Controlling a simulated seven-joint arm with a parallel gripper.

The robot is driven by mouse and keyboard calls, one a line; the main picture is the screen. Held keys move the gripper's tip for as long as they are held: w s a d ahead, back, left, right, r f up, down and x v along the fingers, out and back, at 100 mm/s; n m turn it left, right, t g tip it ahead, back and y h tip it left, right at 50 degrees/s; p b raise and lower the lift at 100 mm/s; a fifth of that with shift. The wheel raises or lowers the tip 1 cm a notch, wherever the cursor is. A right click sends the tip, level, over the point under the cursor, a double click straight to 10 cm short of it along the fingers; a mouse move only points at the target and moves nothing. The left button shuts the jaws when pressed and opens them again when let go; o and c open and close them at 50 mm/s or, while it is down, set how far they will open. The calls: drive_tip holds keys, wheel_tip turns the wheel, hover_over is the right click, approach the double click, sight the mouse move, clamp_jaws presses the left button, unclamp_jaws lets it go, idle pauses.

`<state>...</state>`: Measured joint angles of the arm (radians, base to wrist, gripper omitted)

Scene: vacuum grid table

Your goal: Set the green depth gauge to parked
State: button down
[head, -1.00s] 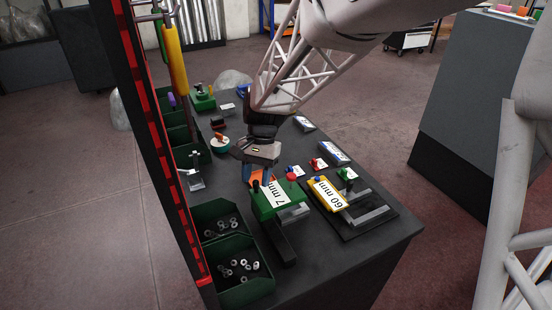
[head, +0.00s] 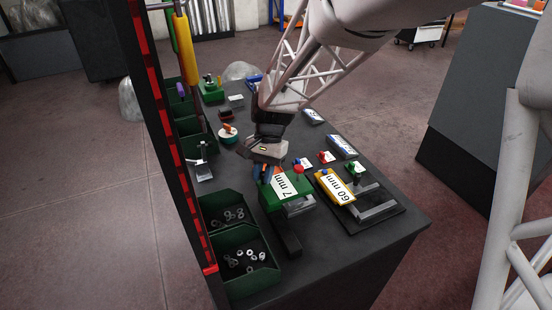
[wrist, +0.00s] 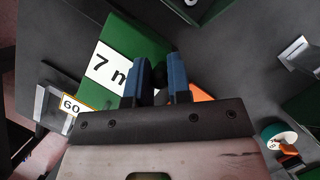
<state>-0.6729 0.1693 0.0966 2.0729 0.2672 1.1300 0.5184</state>
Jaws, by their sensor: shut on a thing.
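The green depth gauge (head: 272,199), a green block with a white "7 mm" label, sits on the table beside the yellow "60 mm" gauge. It also shows in the wrist view (wrist: 142,42). My gripper (head: 264,173) is over the gauge's left end, its blue fingers pointing down. In the wrist view my gripper (wrist: 160,70) has a dark rounded knob (wrist: 164,74) between its fingertips, and it is shut on that knob. An orange part (wrist: 200,94) lies right beside the fingers. The knob's lower part is hidden.
The yellow gauge (head: 323,180) stands close on the right, with a metal L-shaped piece (head: 379,211) on a dark plate. Green bins (head: 235,285) with metal rings line the left edge. The front right table is clear.

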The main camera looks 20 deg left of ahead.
drive_tip(key=shift+s+d, duration=4.05)
drive_tip(key=c, duration=1.1)
unclamp_jaws()
drive_tip(key=shift+o, duration=0.2)
drive_tip(key=v, duration=0.8)
